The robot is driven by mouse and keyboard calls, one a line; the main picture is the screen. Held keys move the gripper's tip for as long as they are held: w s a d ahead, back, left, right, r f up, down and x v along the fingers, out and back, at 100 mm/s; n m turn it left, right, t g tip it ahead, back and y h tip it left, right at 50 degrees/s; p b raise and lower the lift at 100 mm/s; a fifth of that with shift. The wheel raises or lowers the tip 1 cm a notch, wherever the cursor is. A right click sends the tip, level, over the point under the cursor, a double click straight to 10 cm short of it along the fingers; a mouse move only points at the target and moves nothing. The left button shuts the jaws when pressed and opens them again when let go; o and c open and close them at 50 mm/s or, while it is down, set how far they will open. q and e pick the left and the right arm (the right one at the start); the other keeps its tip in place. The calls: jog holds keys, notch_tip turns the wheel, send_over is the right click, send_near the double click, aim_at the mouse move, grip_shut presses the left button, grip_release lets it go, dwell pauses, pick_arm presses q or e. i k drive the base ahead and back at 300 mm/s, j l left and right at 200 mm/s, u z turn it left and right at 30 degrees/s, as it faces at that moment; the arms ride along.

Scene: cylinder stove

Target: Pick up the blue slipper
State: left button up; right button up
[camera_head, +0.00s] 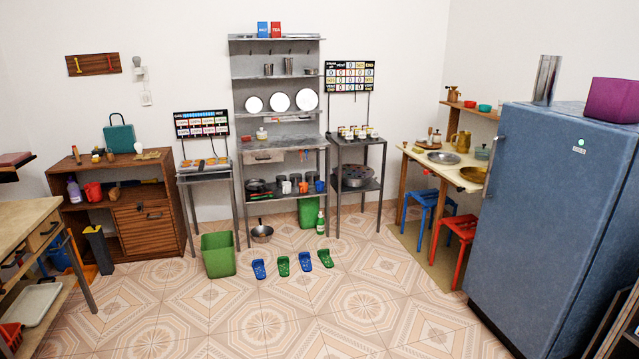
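Two blue slippers lie on the tiled floor in the middle of the room. All lie flat and apart from one another. Neither of my grippers shows in the head view.
A green bin (218,255) stands left of the slippers. A pan (262,232) and a green bottle (320,223) stand behind them, by the metal shelf (278,141). A blue fridge (550,215) fills the right side. The floor (270,325) in front is clear.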

aim_at(306, 256)
jog(key=i, duration=2.7)
jog(key=i+u, duration=0.15)
jog(key=i, duration=0.5)
jog(key=i+l, duration=0.2)
jog(key=i, duration=0.5)
jog(key=j+u, duration=0.05)
